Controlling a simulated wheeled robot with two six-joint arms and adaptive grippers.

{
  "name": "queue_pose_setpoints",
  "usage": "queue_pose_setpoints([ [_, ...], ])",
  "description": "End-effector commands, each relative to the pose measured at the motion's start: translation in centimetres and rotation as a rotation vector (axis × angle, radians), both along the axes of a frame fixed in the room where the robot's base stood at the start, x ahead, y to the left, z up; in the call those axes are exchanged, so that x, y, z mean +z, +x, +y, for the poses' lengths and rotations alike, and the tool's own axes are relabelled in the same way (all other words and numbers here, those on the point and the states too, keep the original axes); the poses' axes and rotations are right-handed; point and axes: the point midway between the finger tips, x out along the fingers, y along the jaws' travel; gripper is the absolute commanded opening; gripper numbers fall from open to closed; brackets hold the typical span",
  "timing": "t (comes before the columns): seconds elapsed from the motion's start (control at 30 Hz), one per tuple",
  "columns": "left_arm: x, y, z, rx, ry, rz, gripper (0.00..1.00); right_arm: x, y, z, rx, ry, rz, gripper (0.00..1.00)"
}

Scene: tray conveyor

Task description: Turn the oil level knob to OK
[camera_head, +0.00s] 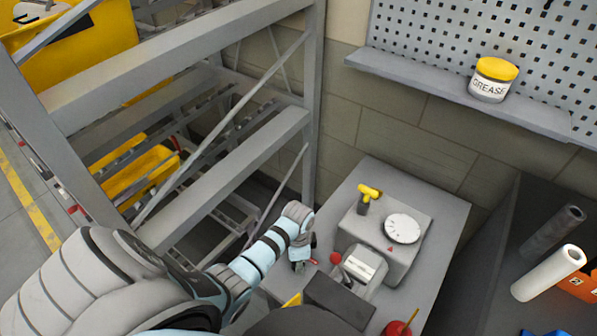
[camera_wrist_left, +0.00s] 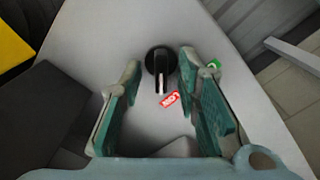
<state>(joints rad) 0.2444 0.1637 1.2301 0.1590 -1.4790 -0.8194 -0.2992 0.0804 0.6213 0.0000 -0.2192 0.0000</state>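A black knob (camera_wrist_left: 161,61) with a white pointer line sits on a light grey surface in the left wrist view. Its line points down in the picture, towards a red LOW label (camera_wrist_left: 169,100). A green label (camera_wrist_left: 214,65) lies to the knob's right, partly hidden by a finger, so I cannot read it. My left gripper (camera_wrist_left: 161,78) is open and empty, its two fingers on either side of the knob's line, apparently not touching it. In the head view my left gripper (camera_head: 301,262) points down at the grey bench's left side and hides the knob. My right gripper is not in view.
The grey bench (camera_head: 445,225) carries a box with a white dial (camera_head: 402,229), a yellow-handled valve (camera_head: 368,192), a red ball-topped lever (camera_head: 336,258) and a dark pad (camera_head: 339,300). A metal rack (camera_head: 250,140) stands left. A grease tub (camera_head: 493,79) sits on the wall shelf.

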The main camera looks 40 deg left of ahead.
Motion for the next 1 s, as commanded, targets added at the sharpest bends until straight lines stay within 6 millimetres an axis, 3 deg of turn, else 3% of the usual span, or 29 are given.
queue_pose_setpoints([
  [0.03,0.0,0.0,0.0,0.0,0.0,0.0,0.3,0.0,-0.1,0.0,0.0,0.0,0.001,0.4],
  [0.23,0.0,0.0,0.0,0.001,0.0,0.0,0.0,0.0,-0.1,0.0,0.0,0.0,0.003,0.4],
  [0.67,0.2,0.0,0.0,0.037,-0.001,-0.001,0.0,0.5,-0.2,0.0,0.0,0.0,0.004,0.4],
  [1.0,0.4,0.1,0.0,0.241,-0.002,0.001,0.0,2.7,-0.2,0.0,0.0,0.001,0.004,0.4],
])
